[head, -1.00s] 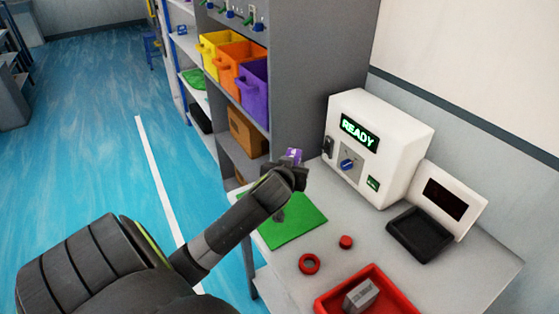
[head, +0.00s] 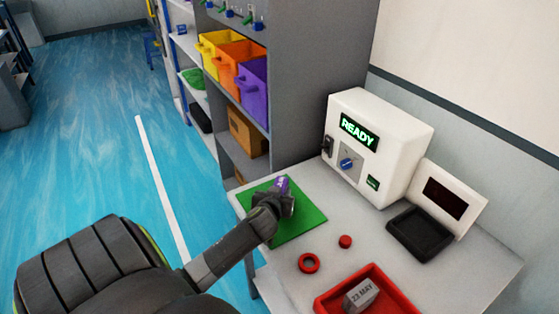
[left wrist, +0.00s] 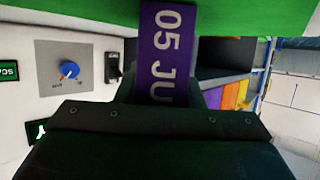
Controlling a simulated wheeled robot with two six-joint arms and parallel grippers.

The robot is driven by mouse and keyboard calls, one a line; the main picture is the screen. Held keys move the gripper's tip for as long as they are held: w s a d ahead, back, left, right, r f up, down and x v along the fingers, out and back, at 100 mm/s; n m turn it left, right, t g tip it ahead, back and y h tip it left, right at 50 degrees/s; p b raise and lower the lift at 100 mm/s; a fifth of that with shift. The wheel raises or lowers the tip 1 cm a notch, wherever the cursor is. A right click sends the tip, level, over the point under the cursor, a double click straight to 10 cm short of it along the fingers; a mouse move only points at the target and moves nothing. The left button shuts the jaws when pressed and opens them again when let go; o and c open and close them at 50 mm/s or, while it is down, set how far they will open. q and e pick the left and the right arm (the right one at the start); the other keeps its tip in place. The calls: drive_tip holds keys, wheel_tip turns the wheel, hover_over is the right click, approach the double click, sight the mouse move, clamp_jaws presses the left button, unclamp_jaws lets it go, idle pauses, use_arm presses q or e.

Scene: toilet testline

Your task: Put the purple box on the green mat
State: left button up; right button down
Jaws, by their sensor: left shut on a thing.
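The small purple box (head: 281,184) is at the tip of my left gripper (head: 280,194), over the green mat (head: 305,222) in the head view. The left wrist view shows the purple box (left wrist: 161,50) close up, with white characters "05 JU" on its face. My left gripper (left wrist: 152,100) is shut on it. The green mat (left wrist: 80,12) fills the top edge of that view, right by the box. I cannot tell whether the box touches the mat. My right gripper is not in view.
A white machine (head: 378,145) reading "READY" stands at the back, with a black tray (head: 420,234) beside it. A red ring (head: 309,263), a red button-like piece (head: 345,241) and a red tray (head: 330,301) with a grey block (head: 361,295) are nearer. Shelving (head: 310,80) stands behind the mat.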

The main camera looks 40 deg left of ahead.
use_arm(q)
drive_tip(key=shift+f, duration=0.1)
drive_tip(key=o, duration=1.1)
drive_tip(key=shift+c, duration=0.2)
drive_tip(key=shift+r, duration=0.3)
drive_tip(key=shift+s+d, duration=0.15)
drive_tip(key=shift+s, duration=0.1)
drive_tip(key=v, duration=1.1)
drive_tip(key=shift+b, duration=0.35)
